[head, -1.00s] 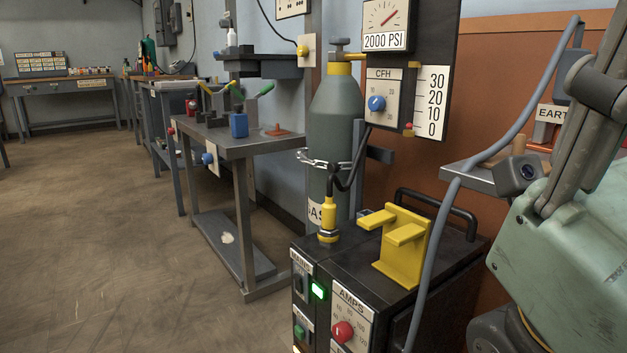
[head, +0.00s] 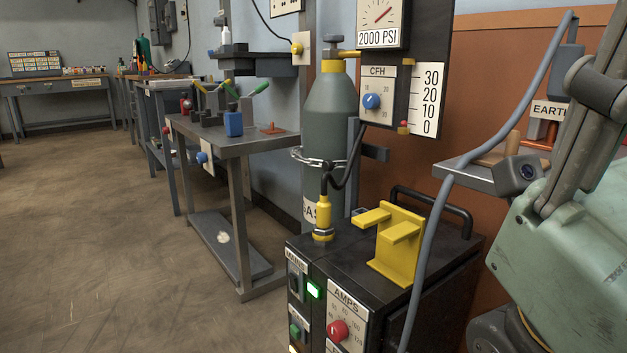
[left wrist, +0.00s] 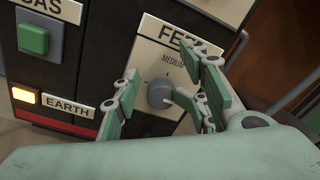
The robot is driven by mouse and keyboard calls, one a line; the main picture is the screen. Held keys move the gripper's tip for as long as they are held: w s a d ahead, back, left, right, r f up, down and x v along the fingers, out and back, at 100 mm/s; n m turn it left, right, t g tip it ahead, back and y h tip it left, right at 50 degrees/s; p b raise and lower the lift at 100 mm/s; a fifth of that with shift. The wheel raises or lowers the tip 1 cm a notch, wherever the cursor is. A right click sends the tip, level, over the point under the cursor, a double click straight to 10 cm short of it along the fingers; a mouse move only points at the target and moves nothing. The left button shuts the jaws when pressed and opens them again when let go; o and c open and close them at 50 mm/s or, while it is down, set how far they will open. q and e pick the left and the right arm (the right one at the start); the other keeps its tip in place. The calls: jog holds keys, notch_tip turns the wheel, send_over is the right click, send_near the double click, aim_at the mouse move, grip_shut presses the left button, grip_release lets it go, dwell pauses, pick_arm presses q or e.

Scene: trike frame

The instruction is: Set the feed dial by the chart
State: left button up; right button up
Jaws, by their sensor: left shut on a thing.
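The feed dial (left wrist: 160,93) is a round grey knob on a pale panel marked FEED (left wrist: 175,60), with MEDIUM printed above it. My left gripper (left wrist: 163,97) is shut on the dial, with one finger on either side. The dial's setting is too small to read surely. A board with rows of small print (head: 36,63), perhaps the chart, stands on the far left bench and is unreadable. My green right arm fills the right edge of the head view; its fingertips do not clearly show. The feed dial and left gripper are out of the head view.
The black machine (head: 345,250) carries a yellow bracket (head: 400,245) and a red AMPS knob (head: 338,331). Behind it stands a gas bottle (head: 330,120). A grey hose (head: 432,220) hangs in front. Open floor lies at the left.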

pick_arm(q)
jog(key=shift+t+y, duration=0.3)
jog(key=shift+t, duration=0.1)
jog(key=a, duration=0.2)
jog(key=s+a, duration=0.1)
jog(key=a, duration=0.2)
jog(key=shift+s+a+f, duration=0.15)
jog(key=shift+s+a, duration=0.15)
jog(key=shift+a, duration=0.05)
grip_shut()
jog(key=shift+s+a, duration=0.25)
jog(key=shift+s, duration=0.15)
